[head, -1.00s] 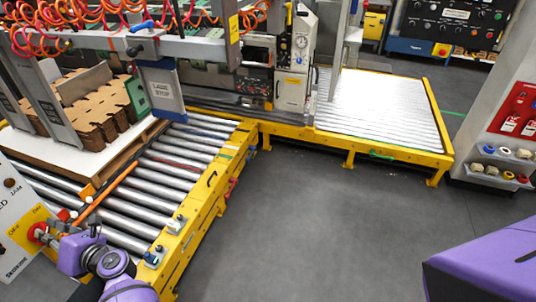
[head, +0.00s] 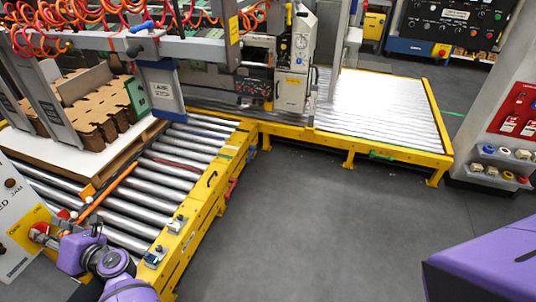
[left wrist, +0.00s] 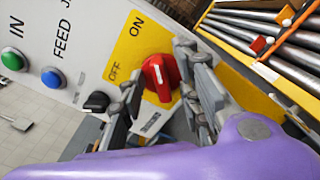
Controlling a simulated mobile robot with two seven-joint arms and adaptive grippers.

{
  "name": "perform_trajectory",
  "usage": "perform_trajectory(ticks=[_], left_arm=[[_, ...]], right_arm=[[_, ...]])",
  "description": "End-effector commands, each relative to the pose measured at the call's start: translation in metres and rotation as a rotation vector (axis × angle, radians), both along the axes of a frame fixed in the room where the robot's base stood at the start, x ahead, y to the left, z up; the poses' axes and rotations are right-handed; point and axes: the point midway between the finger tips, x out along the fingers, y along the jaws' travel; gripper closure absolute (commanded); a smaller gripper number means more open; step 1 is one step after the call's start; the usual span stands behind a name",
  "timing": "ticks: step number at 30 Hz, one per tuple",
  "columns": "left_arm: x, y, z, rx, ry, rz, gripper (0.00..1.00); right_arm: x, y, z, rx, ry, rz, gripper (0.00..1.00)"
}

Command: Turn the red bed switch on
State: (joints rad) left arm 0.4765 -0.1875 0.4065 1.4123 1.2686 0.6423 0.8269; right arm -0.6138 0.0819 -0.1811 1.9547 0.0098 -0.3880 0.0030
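The red bed switch (left wrist: 160,76) is a rotary knob on a yellow plate marked ON and OFF, on a light control panel. In the head view the switch (head: 39,229) is at the lower left edge, partly covered by my gripper. My left gripper (left wrist: 158,80) has its fingers spread on either side of the knob. The finger on the OFF side stands apart from it; the other finger is very close to it, and I cannot tell whether they touch. The left gripper (head: 48,237) also shows in the head view. My right gripper is out of view.
The panel also has a green button (left wrist: 12,59), a blue button (left wrist: 52,77) and a black knob (left wrist: 97,101). A yellow-framed roller conveyor (head: 190,245) runs close beside my left arm. Grey floor (head: 310,220) is clear in the middle.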

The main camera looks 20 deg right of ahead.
Motion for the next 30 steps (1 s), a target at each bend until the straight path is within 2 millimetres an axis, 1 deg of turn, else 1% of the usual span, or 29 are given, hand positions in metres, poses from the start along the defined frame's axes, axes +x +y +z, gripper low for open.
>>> perform_trajectory(ticks=[1,2,5,15,18,30], left_arm=[[0.0,-0.001,0.0,-0.001,0.001,0.0,0.69],[-0.001,-0.001,-0.001,-0.001,0.001,0.0,0.69],[-0.007,-0.008,-0.002,-0.003,0.002,-0.001,0.69],[-0.042,-0.048,-0.001,0.0,0.002,0.0,0.69],[-0.047,-0.055,0.0,-0.001,0.0,0.001,0.69],[-0.049,-0.057,0.0,0.0,0.0,0.0,0.69]], right_arm=[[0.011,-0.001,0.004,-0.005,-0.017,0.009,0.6],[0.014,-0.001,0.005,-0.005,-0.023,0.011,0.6],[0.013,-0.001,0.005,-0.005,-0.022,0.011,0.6],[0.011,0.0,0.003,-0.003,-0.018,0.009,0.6],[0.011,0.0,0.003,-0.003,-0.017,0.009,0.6],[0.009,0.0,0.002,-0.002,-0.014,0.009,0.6]])
